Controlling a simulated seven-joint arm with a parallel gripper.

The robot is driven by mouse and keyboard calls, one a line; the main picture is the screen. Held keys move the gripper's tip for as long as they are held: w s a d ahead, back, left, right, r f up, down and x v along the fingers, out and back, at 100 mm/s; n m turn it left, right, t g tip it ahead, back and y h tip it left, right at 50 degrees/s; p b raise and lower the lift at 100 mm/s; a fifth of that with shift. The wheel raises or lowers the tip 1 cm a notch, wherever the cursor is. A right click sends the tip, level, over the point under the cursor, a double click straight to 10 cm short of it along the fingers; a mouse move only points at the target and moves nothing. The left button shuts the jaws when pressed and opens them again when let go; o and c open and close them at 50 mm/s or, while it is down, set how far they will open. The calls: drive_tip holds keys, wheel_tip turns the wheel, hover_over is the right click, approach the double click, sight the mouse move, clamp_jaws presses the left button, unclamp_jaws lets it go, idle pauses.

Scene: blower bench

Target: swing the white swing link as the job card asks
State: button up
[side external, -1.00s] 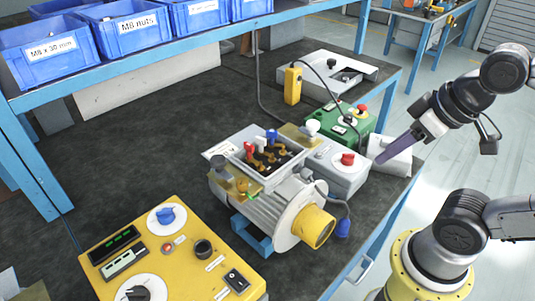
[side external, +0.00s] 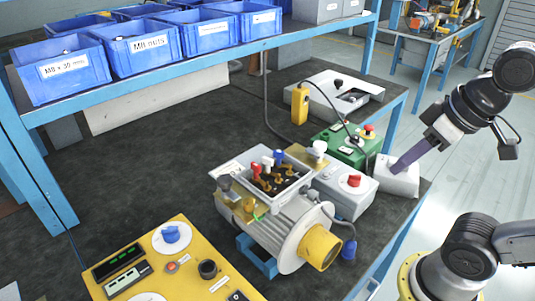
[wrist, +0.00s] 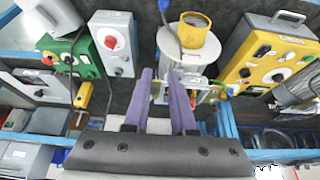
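The motor (side external: 290,228) lies on the bench with its terminal box open on top. Inside stand a red-tipped, a white-tipped and a blue-tipped link. The white swing link (side external: 267,161) is the middle one, between red and blue; its exact angle is too small to tell. A white card (side external: 228,167), possibly the job card, lies at the box's left; its text is unreadable. My gripper (side external: 394,171) is to the right of the motor, in front of a white case, away from the links. In the wrist view its purple fingers (wrist: 160,73) are apart with nothing between them.
A grey box with a red knob (side external: 345,190) and a green box (side external: 343,146) stand between my gripper and the motor. A white knob (side external: 319,147) and dark knob (side external: 225,183) flank the terminal box. A yellow panel (side external: 190,262) is front left. Blue bins (side external: 75,67) fill the shelf.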

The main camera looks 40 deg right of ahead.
drive_tip(key=w+a+r+n+g, duration=0.1)
drive_tip(key=w+a+r+g, duration=0.2)
drive_tip(key=w+r, duration=1)
drive_tip(key=n+g, duration=0.2)
hover_over(268, 158)
wheel_tip(268, 158, down, 7)
wheel_tip(268, 158, down, 14)
drive_tip(key=shift+r, duration=0.2)
clamp_jaws()
